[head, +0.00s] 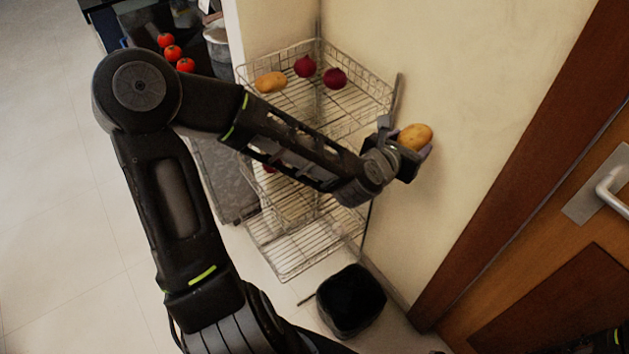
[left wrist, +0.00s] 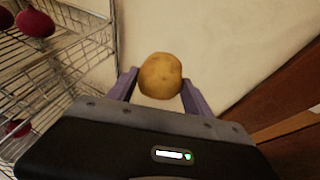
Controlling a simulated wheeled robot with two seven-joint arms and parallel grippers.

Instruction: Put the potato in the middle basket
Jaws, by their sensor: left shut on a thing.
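A potato (head: 415,136) is held in my left gripper (head: 411,146), to the right of the wire rack and in front of the wall. In the left wrist view the potato (left wrist: 160,76) sits between the two purple fingers (left wrist: 158,88), which are shut on it. The rack has a top basket (head: 345,100) with another potato (head: 270,82) and two dark red onions (head: 320,72). The middle basket (head: 290,196) is partly hidden behind my left arm; a dark red thing shows in it. The bottom basket (head: 300,246) looks empty. My right gripper is not in view.
A black bin (head: 350,300) stands on the floor below the rack. A wooden door with a metal handle (head: 612,186) is at the right. Several tomatoes (head: 173,53) lie in a dark container at the upper left.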

